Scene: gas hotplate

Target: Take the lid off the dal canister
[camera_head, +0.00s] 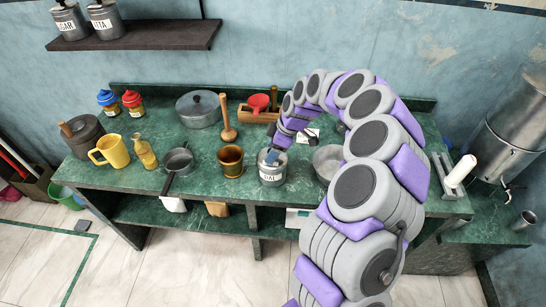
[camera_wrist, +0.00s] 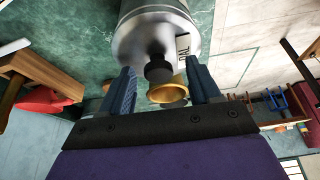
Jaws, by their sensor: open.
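The dal canister (camera_head: 271,175) is a grey metal tin with a white label, upright near the counter's front edge. In the wrist view its grey body (camera_wrist: 150,8) fills the top, with part of the label showing. Its lid (camera_wrist: 135,45) is on and has a dark round knob (camera_wrist: 158,70). My gripper (camera_wrist: 160,82) is open and empty, with blue fingers either side of the knob in the picture. I cannot tell whether the fingertips touch it. In the head view my gripper (camera_head: 273,156) is at the canister's top and hides part of the lid.
A brass tumbler (camera_head: 231,162) stands just left of the canister and a metal bowl (camera_head: 328,160) to its right. A wooden box with a red scoop (camera_head: 259,103) is behind.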

